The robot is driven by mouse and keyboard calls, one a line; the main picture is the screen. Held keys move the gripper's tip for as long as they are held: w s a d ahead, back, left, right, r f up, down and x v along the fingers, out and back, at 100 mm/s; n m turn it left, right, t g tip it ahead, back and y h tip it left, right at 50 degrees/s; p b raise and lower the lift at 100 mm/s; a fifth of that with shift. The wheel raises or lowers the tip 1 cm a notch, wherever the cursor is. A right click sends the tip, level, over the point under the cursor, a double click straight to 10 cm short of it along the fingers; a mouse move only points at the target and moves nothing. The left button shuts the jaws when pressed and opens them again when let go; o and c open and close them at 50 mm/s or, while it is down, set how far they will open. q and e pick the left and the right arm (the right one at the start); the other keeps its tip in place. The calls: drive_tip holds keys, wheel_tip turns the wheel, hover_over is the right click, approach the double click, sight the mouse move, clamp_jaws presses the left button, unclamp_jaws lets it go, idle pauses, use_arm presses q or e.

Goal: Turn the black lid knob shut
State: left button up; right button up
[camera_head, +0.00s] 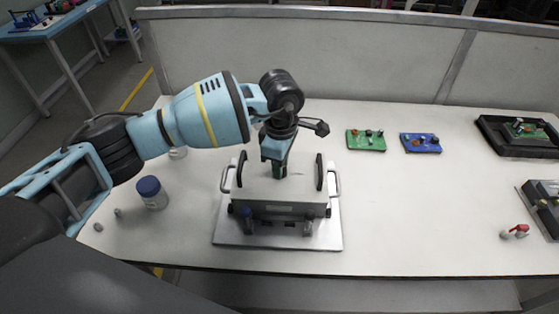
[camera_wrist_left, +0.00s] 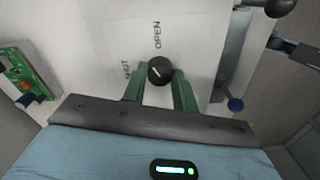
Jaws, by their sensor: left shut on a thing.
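A grey box (camera_head: 283,208) with a flat lid (camera_head: 260,184) stands on a light base plate (camera_head: 230,238) at the middle of the table. In the left wrist view the round black lid knob (camera_wrist_left: 160,70) has a short white mark. The word OPEN (camera_wrist_left: 157,35) is printed above it in that view, and SHUT (camera_wrist_left: 127,70) to its left. I cannot tell exactly which word the mark points to. My left gripper (camera_head: 280,172) points down at the lid, its green fingers (camera_wrist_left: 160,88) shut on the knob. In the head view the gripper hides the knob. My right gripper is not in view.
Black handles (camera_head: 319,172) rise at the lid's sides. A blue-capped jar (camera_head: 152,192) stands to the left. Green (camera_head: 366,140) and blue (camera_head: 420,143) boards lie behind right, a black tray (camera_head: 495,140) farther right. The table right of the box is mostly clear.

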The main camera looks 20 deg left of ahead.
use_arm(q)
drive_tip(key=n+p, duration=0.1)
drive_tip(key=n, duration=0.2)
drive_tip(key=shift+r, duration=0.2)
drive_tip(key=n+p, duration=0.1)
drive_tip(key=n, duration=0.1)
drive_tip(key=shift+n, duration=0.3)
drive_tip(key=n+p, duration=0.2)
drive_tip(key=n, duration=0.2)
drive_tip(key=shift+f+n+p, duration=0.1)
drive_tip(key=shift+n+p, duration=0.45)
drive_tip(key=shift+n, duration=0.55)
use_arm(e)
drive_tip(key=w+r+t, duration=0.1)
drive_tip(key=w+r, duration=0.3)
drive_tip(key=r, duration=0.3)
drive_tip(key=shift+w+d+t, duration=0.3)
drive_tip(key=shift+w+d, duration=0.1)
use_arm(q)
drive_tip(key=shift+f+n, duration=0.1)
drive_tip(key=shift+n, duration=0.2)
drive_tip(key=o, duration=1)
